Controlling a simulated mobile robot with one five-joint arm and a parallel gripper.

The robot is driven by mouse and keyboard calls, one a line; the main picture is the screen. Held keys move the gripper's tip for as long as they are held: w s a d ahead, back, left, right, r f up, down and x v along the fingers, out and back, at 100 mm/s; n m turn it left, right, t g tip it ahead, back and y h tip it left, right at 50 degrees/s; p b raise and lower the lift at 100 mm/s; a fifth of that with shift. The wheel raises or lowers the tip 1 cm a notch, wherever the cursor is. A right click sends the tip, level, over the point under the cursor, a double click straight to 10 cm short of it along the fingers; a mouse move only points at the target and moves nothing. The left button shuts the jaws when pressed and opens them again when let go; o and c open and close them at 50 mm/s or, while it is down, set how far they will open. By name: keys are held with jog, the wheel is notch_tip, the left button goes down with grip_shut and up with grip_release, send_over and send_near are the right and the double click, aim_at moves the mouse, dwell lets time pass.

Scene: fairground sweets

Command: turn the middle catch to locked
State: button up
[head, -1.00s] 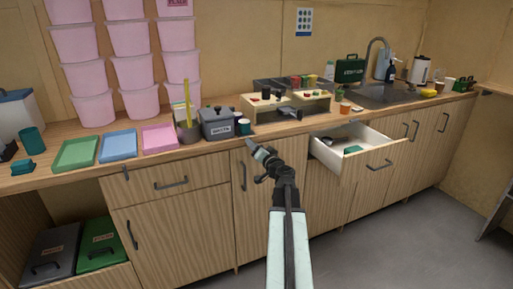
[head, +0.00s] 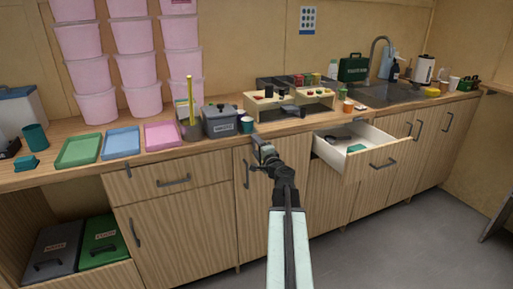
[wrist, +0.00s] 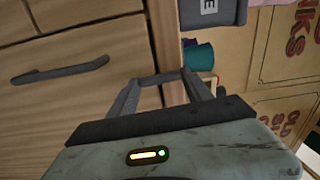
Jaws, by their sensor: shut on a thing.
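My gripper (head: 257,149) is at the front edge of the counter, above the cupboard door beside the open drawer. It is shut on the middle catch (head: 255,140), a small grey piece on the counter edge, partly hidden by the jaws. In the wrist view a grey bar (wrist: 160,78) lies between the fingertips, across the wooden counter edge. I cannot tell clearly which way the catch is turned. A similar dark catch (head: 128,171) hangs on the counter edge at the left.
An open drawer (head: 378,160) juts out to the right of my gripper. A grey lidded box (head: 221,121) and a teal cup (head: 247,125) stand on the counter just behind it; the cup also shows in the wrist view (wrist: 198,57). The floor (head: 410,245) at right is clear.

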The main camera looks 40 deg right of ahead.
jog(key=shift+w+a+m, duration=0.1)
jog(key=shift+m, duration=0.4)
jog(key=o, duration=1.4)
jog(key=shift+c, duration=0.2)
jog(key=v, duration=0.7)
jog(key=shift+s+a, duration=0.15)
jog(key=shift+s, duration=0.2)
